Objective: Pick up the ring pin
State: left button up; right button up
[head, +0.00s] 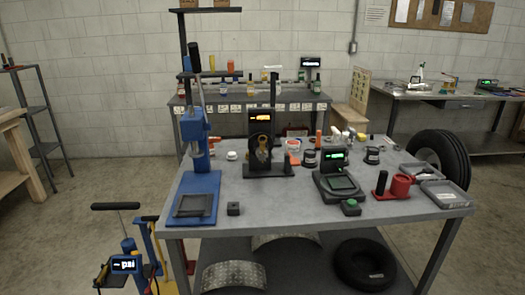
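I cannot make out a ring pin for certain; it may be too small or hidden at this distance. The grey worktable (270,205) stands in front of me with tools and small parts on it. Two shallow grey trays lie at its right end, a rear one (408,170) and a front one (445,195). Small items seem to lie in the rear tray, too small to name. Neither of my grippers shows in the head view.
A blue press (200,185) stands on the table's left end. A black device (262,150) with a lit display stands mid-table, and a scale (338,183) to its right. A red holder (400,186) stands near the trays. A tyre (440,155) is behind the right end.

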aim_at(261, 143)
jog(key=i+j, duration=0.2)
jog(key=j, duration=0.15)
jog(key=i+j+z, duration=0.15)
jog(key=j, duration=0.2)
jog(key=i+j+z, duration=0.2)
jog(key=j, duration=0.2)
jog(key=i+j+z, duration=0.15)
jog(key=j, duration=0.25)
jog(key=j+z, duration=0.2)
jog(key=j, duration=0.2)
jog(key=i, duration=0.05)
